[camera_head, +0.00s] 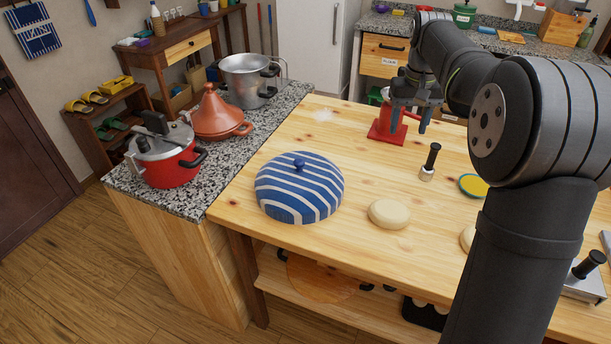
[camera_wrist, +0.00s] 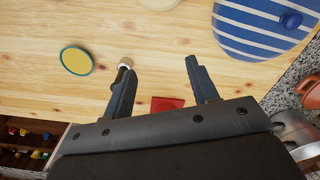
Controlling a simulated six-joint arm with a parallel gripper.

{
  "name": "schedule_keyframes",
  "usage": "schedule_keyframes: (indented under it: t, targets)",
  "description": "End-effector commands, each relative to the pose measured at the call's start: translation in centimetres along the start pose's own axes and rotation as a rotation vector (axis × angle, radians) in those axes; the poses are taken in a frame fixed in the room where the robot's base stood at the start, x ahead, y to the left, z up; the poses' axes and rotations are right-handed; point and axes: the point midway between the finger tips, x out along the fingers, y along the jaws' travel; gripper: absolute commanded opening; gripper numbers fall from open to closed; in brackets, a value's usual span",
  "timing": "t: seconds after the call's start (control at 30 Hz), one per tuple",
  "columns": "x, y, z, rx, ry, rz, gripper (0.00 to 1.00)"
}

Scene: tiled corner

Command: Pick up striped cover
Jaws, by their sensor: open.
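The striped cover (camera_head: 299,188) is a blue and white dome with a small blue knob on top. It rests on the wooden table at its left side, near the granite counter. In the wrist view the striped cover (camera_wrist: 262,28) is at the upper right, partly cut off by the frame edge. My gripper (camera_head: 410,118) is at the back of the table, above and near a red stand, well to the right of and behind the cover. In the wrist view my gripper (camera_wrist: 160,78) has its two fingers wide apart with nothing held between them.
A red stand (camera_head: 387,130), a black-handled tool (camera_head: 430,162), pale dough rounds (camera_head: 389,213) and a yellow-blue disc (camera_head: 473,186) are on the table. A red pressure cooker (camera_head: 168,160), an orange tagine (camera_head: 213,118) and a steel pot (camera_head: 248,82) stand on the granite counter.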

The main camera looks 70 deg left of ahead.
Motion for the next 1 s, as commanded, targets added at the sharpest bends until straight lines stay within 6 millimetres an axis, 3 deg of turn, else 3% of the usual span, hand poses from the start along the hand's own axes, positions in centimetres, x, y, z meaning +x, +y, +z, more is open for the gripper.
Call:
schedule_keyframes:
  t: [0.03, 0.2, 0.3, 0.4, 0.5, 0.67, 1.0]
  targets:
    - [-0.3, -3.4, -1.4, -0.053, 0.001, 0.0, 0.54]
    - [-1.6, -13.9, -3.8, -0.198, 0.002, 0.0, 0.54]
    - [-2.1, -18.9, -4.2, -0.265, 0.001, 0.0, 0.54]
    - [-2.5, -22.5, -4.2, -0.312, 0.001, 0.0, 0.54]
    - [-2.6, -24.4, -4.2, -0.337, 0.001, 0.0, 0.54]
    - [-1.4, -25.1, -4.0, -0.346, -0.003, 0.0, 0.54]
    - [5.8, -25.1, -4.0, -0.344, -0.004, 0.0, 0.54]
